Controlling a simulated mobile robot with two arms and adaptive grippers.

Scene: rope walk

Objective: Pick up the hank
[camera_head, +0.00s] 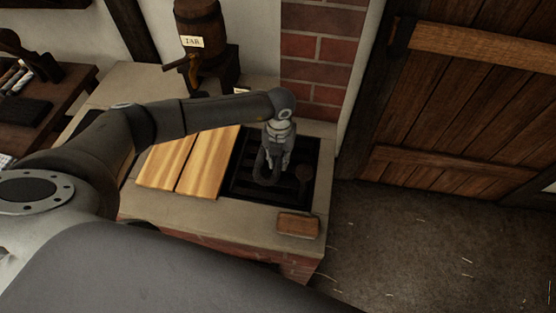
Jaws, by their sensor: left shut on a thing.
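My left gripper (277,158) points down over a black slatted grate (240,186) set in the stone counter. It is shut on a dark, looped thing that looks like the hank (263,172). The loop hangs at the fingers, dark against the dark grate, so its lower edge is hard to make out. I cannot tell whether it touches the grate. My right gripper is out of view.
Two wooden boards (190,165) lie left of the grate. A small brown block (298,224) lies at the counter's front right corner. A wooden barrel labelled TAR (202,24) stands behind. A brick pillar (318,50) rises behind the grate. Open floor (420,250) lies right.

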